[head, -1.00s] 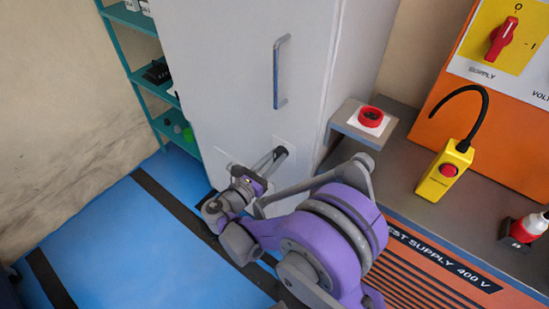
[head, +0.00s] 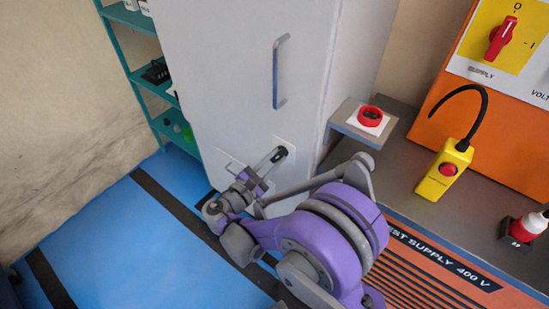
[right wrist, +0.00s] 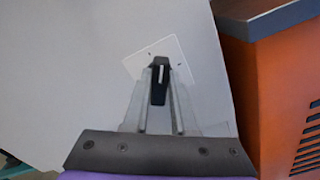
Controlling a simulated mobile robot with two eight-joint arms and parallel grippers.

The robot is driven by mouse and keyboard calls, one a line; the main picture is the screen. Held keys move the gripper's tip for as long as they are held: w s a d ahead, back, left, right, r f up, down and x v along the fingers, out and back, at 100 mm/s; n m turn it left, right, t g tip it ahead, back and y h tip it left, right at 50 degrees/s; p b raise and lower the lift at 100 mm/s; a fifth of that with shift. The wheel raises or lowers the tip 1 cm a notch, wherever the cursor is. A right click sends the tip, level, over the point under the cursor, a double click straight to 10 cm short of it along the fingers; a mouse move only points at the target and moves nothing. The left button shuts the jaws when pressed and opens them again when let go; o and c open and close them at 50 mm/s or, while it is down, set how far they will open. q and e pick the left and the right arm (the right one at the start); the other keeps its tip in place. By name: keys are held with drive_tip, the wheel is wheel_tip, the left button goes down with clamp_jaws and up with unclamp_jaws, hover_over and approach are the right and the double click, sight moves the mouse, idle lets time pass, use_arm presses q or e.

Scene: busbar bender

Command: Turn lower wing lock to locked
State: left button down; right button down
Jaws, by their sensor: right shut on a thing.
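The lower wing lock is a black wing knob with a white line (right wrist: 160,80), on a white square plate (right wrist: 175,50) on the grey cabinet door. In the right wrist view the plate is tilted relative to the wing. My right gripper (right wrist: 160,72) is shut on the wing, one finger on each side. In the head view the right gripper (head: 275,157) reaches the lock's plate (head: 287,144) low on the door, and its fingers hide most of the wing. My left gripper is not in view.
The cabinet door (head: 225,70) has a vertical handle (head: 278,72). Right of it are a small ledge with a red button (head: 370,113), a yellow pendant box (head: 444,170) and an orange supply panel (head: 445,100). Teal shelves (head: 145,90) stand left. The blue floor (head: 120,240) is open.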

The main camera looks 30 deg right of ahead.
drive_tip(key=m, duration=0.5)
drive_tip(key=shift+s+f+m, duration=0.1)
drive_tip(key=shift+m, duration=0.2)
drive_tip(key=m, duration=0.5)
drive_tip(key=shift+f+m, duration=0.15)
drive_tip(key=shift+m, duration=0.25)
drive_tip(key=c, duration=0.7)
unclamp_jaws()
drive_tip(key=p+v, duration=0.1)
drive_tip(key=v, duration=0.9)
drive_tip(key=shift+s+a, duration=0.2)
drive_tip(key=shift+a, duration=0.1)
